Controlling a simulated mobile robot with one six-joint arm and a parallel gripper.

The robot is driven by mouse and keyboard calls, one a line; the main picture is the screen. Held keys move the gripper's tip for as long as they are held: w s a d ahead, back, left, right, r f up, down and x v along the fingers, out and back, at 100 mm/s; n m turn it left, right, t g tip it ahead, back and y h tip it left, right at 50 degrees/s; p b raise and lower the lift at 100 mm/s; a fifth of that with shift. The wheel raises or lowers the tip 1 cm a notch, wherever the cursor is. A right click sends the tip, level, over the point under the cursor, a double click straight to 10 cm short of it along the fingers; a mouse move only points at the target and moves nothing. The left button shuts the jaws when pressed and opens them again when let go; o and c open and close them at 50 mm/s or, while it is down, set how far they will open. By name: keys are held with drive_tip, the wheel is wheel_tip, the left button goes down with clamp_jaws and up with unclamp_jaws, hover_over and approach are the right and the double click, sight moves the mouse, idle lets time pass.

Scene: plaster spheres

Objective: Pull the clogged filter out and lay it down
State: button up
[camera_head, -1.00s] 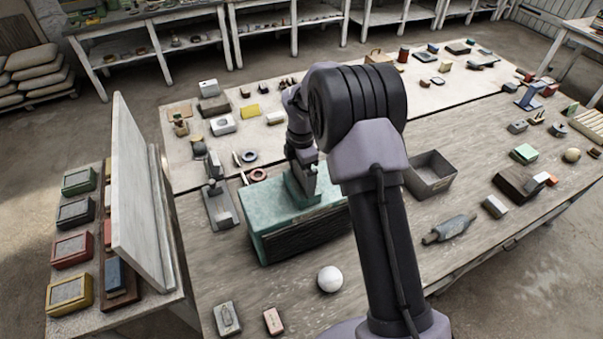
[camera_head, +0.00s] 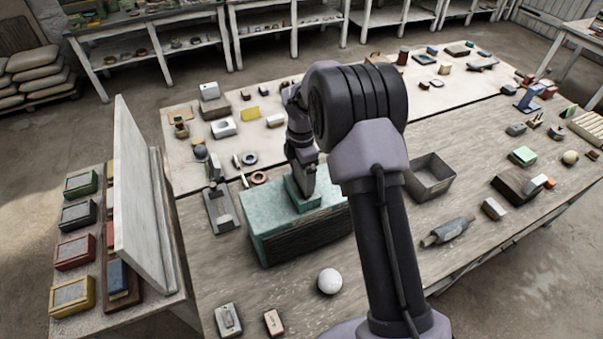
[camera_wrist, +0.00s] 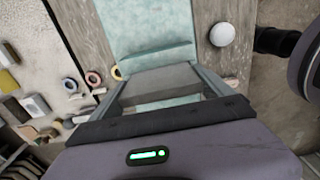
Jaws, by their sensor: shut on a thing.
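A teal box (camera_head: 262,213) with a dark ribbed front stands on the table. My gripper (camera_head: 303,198) points down at its top, at a raised teal part. In the wrist view, my gripper (camera_wrist: 166,84) is shut on a grey, flat-faced block, the filter (camera_wrist: 160,79), which spans between the two fingers. A teal ledge (camera_wrist: 148,55) lies just beyond it, and teal surface shows below it. The filter is still at the box top; how deep it sits in the box is hidden by my gripper and the raised part.
A white ball (camera_head: 330,281) lies in front of the box. A grey open bin (camera_head: 430,178) stands to the right. A tall pale panel (camera_head: 138,205) stands at left, beside several coloured framed blocks (camera_head: 75,250). Table space front right of the ball is partly behind my arm.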

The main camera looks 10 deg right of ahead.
drive_tip(key=shift+r+p, duration=2.05)
drive_tip(key=shift+r, duration=0.6)
drive_tip(key=shift+d+f, duration=0.1)
drive_tip(key=shift+d, duration=0.05)
